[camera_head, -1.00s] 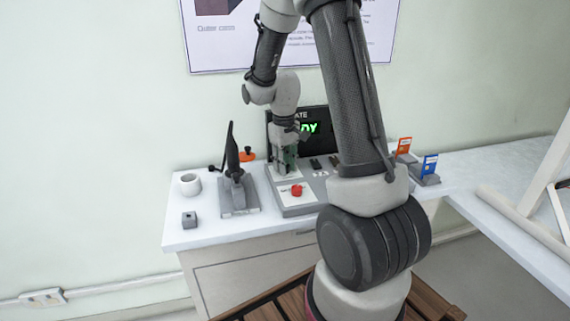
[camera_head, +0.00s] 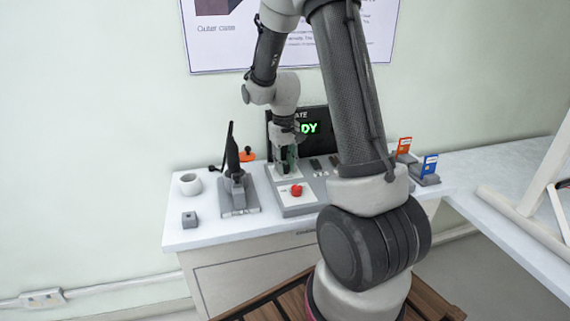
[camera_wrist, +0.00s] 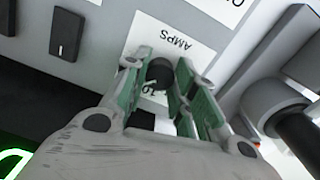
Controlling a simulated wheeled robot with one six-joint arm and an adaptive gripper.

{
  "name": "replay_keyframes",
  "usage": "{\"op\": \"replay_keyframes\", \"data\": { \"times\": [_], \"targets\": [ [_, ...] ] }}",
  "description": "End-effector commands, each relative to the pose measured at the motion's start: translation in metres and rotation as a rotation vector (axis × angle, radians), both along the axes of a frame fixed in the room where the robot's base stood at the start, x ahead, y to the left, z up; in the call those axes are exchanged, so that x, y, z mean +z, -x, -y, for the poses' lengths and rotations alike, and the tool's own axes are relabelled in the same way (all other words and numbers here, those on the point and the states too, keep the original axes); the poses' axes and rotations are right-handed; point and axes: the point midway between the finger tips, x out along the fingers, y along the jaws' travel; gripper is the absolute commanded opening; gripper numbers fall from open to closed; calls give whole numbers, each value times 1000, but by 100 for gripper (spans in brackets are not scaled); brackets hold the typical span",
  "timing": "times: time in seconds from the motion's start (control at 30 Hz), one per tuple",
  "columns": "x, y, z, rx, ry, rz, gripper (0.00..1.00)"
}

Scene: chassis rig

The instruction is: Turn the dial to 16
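The dial (camera_wrist: 160,73) is a dark round knob on a white label reading AMPS, seen in the wrist view. Part of a number, looking like 10, shows beside it; the rest of the scale is hidden by my fingers. My gripper (camera_wrist: 162,66) has its green-padded fingers apart, one on each side of the dial, with what look like narrow gaps. Contact is not clear. In the head view my gripper (camera_head: 284,168) points down over the grey control panel (camera_head: 300,207), hiding the dial.
A red button (camera_head: 296,190) sits at the panel's front. A lit display (camera_head: 313,128) stands behind. A black-handled lever device (camera_head: 238,195) stands close on the left. A black rocker switch (camera_wrist: 67,35) is near the dial. A white cup (camera_head: 189,184) and small grey block (camera_head: 189,219) are farther left.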

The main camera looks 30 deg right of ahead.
Motion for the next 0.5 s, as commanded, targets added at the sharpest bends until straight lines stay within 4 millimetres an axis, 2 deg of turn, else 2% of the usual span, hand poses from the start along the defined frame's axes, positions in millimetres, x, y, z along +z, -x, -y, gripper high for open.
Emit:
{"op": "replay_keyframes", "data": {
  "times": [0.03, 0.1, 0.37, 0.5],
  "targets": [
    [0, -1, 0, 0, 0, 2, 37],
    [0, 0, 0, 0, 0, 2, 49],
    [0, 0, 0, 1, 0, 0, 49],
    [7, -1, 0, 1, 0, 2, 49]
  ]
}}
